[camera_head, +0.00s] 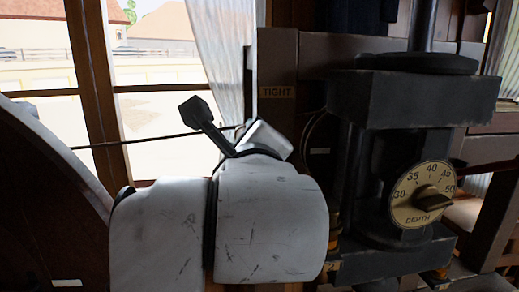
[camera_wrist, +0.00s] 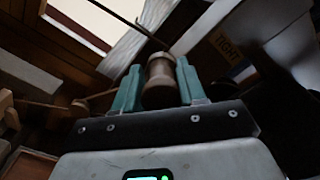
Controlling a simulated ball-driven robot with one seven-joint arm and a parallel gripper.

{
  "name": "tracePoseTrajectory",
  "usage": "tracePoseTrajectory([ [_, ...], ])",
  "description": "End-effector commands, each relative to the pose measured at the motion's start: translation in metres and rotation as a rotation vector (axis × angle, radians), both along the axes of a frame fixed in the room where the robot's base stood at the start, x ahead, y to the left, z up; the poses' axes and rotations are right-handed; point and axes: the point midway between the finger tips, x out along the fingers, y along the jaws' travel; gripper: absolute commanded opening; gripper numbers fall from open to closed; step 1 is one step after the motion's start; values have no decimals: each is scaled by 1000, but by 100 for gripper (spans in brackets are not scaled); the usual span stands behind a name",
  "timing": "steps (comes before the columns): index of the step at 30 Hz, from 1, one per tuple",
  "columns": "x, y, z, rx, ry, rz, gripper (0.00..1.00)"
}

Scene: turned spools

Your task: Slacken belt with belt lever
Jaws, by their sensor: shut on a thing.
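In the wrist view, my gripper (camera_wrist: 158,66) has its two teal fingers shut on a brown rounded handle (camera_wrist: 160,92), which I take to be the belt lever's grip. The handle sits between the fingers, and the rest of the lever is hidden. A TIGHT label (camera_wrist: 228,48) is up and to the right of the fingers. In the head view, the TIGHT label (camera_head: 277,92) is on a brown post, above and right of my white wrist. My arm hides the fingers and the handle there. A thin dark belt (camera_head: 150,138) runs from the left to behind my wrist.
A dark machine block (camera_head: 412,98) stands close on the right, with a DEPTH dial (camera_head: 423,195) on its front. A large dark curved wooden part (camera_head: 40,200) is at left. A window (camera_head: 155,100) with a pale curtain (camera_head: 222,45) lies behind.

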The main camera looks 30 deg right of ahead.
Motion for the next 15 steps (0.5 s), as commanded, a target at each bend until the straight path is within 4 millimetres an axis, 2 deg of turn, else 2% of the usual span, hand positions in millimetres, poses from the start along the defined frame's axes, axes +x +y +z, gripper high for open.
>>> tracePoseTrajectory([
  [9,10,33,-22,-231,67,-4,0],
  [15,15,47,-31,-338,101,-5,0],
])
